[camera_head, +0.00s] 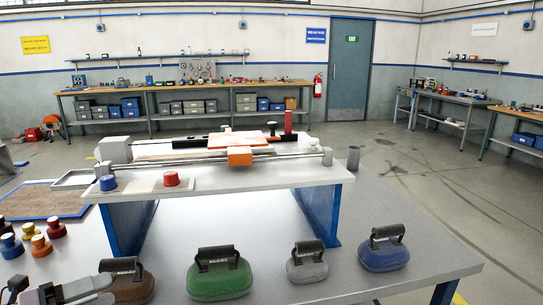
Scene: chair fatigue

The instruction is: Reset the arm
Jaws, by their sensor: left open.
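My left gripper (58,293) shows at the bottom left corner, cut by the frame edge. It is open, just left of the brown weight (128,280). I see nothing between its fingers. My right gripper is not in view. On the raised white bench (300,178) stands a rig with metal rails (290,156), an orange block (239,156) on them and an orange plate (236,139) behind. A red knob (171,179) and a blue knob (108,183) sit at the bench's front left.
A green weight (219,274), a grey weight (307,262) and a blue weight (384,248), each with a black handle, line the table front (335,291). Several coloured knobbed weights (41,245) stand at left.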

